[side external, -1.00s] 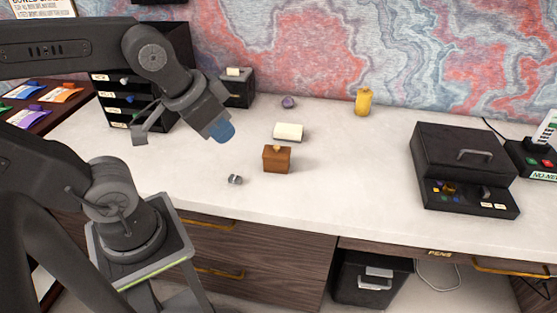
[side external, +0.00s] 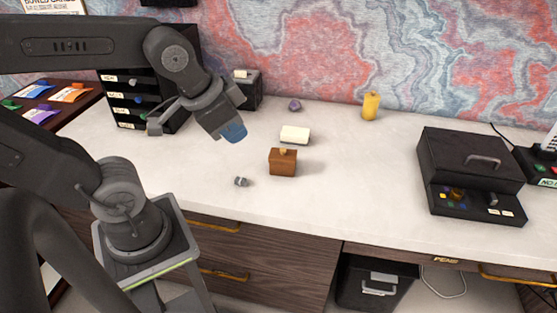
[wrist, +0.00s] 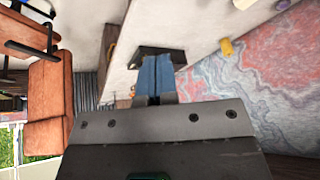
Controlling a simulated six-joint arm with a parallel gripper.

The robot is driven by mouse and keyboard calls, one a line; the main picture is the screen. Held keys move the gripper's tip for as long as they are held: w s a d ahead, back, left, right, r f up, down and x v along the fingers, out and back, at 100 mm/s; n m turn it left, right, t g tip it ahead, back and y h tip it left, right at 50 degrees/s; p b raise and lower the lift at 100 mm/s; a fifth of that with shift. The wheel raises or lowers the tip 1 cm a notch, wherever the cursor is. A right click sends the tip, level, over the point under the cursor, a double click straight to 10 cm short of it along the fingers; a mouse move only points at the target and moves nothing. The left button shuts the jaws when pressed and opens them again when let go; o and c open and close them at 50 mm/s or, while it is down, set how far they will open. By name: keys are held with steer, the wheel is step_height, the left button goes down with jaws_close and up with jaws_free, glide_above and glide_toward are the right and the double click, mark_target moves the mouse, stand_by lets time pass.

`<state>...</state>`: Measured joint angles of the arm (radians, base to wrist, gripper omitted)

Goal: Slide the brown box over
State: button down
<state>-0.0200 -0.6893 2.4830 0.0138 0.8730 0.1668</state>
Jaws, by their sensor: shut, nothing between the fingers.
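The small brown box (side external: 283,163) stands upright on the white desktop (side external: 350,165) in the side view, with a small tan knob or piece on its top. My gripper (side external: 234,133) has blue fingertips and hangs above the desk, to the left of the brown box and apart from it. The fingers are shut with nothing between them. In the wrist view, the blue fingers (wrist: 155,76) lie side by side; I cannot clearly make out the brown box there.
A white block (side external: 295,135) sits just behind the box, and a small grey item (side external: 242,182) lies in front-left. A yellow container (side external: 371,106) and purple item (side external: 295,105) stand farther back. A black case (side external: 470,170) stands right. The desktop between box and case is clear.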

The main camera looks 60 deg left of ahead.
steer(key=w+a+f+m+g, duration=0.1)
steer(key=w+a+f+m, duration=0.2)
steer(key=w+m, duration=0.3)
steer(key=m+g+y, duration=0.2)
steer(key=m, duration=1.8)
glide_toward(283, 163)
steer(key=s+f, duration=0.1)
steer(key=f, duration=0.1)
steer(key=s+f, duration=0.3)
steer(key=f, duration=0.1)
steer(key=shift+s+d, duration=0.15)
steer(key=shift+d, duration=0.2)
steer(key=shift+w+a, duration=1.1)
steer(key=shift+w, duration=0.15)
steer(key=shift+w+a, duration=0.25)
steer(key=shift+w, duration=0.1)
steer(key=w+a, duration=0.2)
steer(key=w, duration=0.1)
steer(key=w+a, duration=0.3)
steer(key=shift+f, duration=0.1)
steer(key=shift+s+d, duration=0.1)
